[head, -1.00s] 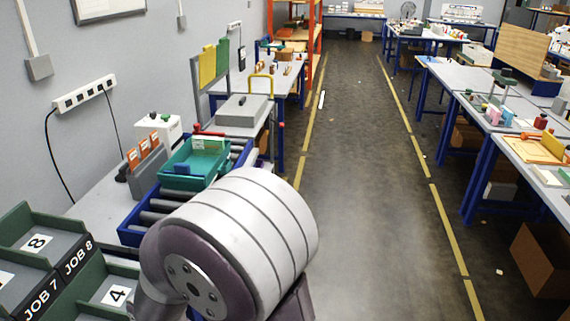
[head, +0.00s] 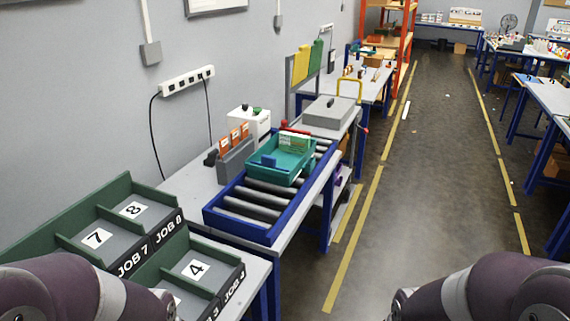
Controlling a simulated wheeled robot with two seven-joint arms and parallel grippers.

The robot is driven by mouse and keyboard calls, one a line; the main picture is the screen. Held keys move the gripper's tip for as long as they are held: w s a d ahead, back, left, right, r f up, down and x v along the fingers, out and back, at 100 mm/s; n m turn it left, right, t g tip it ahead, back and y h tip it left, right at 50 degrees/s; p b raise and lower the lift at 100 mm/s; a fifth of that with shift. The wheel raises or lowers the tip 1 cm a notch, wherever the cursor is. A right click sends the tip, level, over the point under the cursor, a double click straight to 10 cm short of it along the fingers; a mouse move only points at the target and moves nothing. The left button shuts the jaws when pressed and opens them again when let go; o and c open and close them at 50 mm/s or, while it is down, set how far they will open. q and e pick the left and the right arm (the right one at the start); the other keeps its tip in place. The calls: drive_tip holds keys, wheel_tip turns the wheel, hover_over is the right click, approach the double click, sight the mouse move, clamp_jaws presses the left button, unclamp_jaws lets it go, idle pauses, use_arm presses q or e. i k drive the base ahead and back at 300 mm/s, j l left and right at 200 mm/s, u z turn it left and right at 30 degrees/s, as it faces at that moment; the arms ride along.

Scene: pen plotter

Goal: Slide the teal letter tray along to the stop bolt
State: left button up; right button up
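The teal letter tray (head: 262,174) sits on the grey rollers of a blue-framed roller track (head: 225,222), toward the track's far end. It holds a small blue block (head: 269,161) and a white-and-green box (head: 294,141). A red piece (head: 290,128) shows at the far end of the track, just behind the tray; I cannot tell whether it is the stop bolt or whether the tray touches it. Neither gripper shows; only my purple arm links are at the bottom left and bottom right.
Green job bins (head: 119,182) stand at the front left. A grey holder with orange-marked cards (head: 236,160) stands beside the track, with a white device (head: 248,122) behind it. A grey box (head: 329,111) is beyond the track.

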sight(287, 159)
drive_tip(key=i+l+u, duration=0.1)
drive_tip(key=u, duration=0.35)
drive_tip(key=i+l+u, duration=0.15)
drive_tip(key=u, duration=0.3)
drive_tip(key=i+l+u, duration=0.1)
drive_tip(key=l+u, duration=0.15)
drive_tip(key=u, duration=0.2)
drive_tip(key=i+l+u, duration=0.25)
drive_tip(key=l+u, duration=0.15)
drive_tip(key=l, duration=1.25)
drive_tip(key=l+u, duration=0.4)
drive_tip(key=l, duration=3.2)
drive_tip(key=j+z, duration=0.1)
drive_tip(key=j, duration=2.85)
drive_tip(key=i, duration=0.1)
